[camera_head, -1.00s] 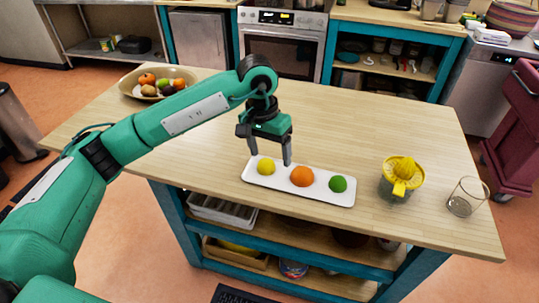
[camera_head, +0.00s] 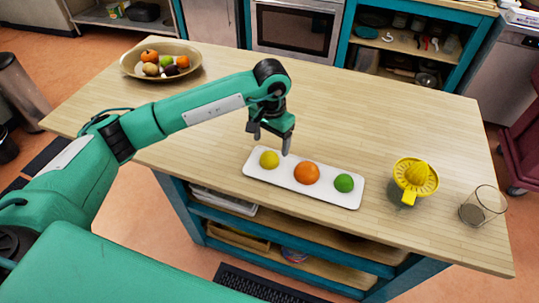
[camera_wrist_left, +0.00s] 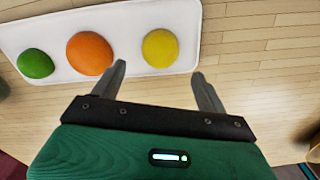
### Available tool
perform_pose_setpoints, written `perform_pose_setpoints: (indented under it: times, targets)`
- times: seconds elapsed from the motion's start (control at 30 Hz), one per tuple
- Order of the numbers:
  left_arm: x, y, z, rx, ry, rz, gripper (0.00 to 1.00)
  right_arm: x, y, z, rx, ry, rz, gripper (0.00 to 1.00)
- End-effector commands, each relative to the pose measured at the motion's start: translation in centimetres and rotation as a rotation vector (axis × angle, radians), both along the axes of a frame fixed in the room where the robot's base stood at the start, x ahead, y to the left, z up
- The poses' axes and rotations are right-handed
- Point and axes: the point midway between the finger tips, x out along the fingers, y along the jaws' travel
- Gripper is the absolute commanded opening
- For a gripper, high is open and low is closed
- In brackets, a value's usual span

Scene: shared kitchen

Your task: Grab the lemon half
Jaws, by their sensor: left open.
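The yellow lemon half (camera_head: 269,159) lies at the left end of a white tray (camera_head: 326,195) on the wooden island. It also shows in the left wrist view (camera_wrist_left: 160,47), ahead of the fingertips and roughly between their lines. An orange half (camera_head: 306,173) is in the middle of the tray and a green lime half (camera_head: 344,183) at its right end. My left gripper (camera_head: 271,146) is open and empty, above and just behind the lemon half. In the left wrist view its two fingers (camera_wrist_left: 158,76) stand apart, with nothing between them. My right gripper is not in view.
A yellow citrus juicer (camera_head: 415,178) and an empty glass (camera_head: 483,206) stand right of the tray. A fruit bowl (camera_head: 161,60) sits at the far left corner. The tabletop behind the tray is clear.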

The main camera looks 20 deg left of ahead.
Motion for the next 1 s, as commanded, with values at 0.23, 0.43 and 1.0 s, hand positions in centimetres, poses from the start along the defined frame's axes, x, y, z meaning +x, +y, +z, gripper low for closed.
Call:
perform_pose_setpoints:
  times: [0.23, 0.43, 1.0]
  targets:
    - [-0.5, 0.1, -1.5, -0.001, 0.003, 0.001, 0.75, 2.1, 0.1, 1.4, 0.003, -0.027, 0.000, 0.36]
    - [-0.9, 0.2, -3.9, -0.001, 0.003, 0.001, 0.75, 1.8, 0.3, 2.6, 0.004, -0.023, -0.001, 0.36]
    - [-0.8, 0.2, -5.3, 0.000, -0.001, 0.000, 0.42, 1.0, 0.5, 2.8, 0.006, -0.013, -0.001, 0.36]
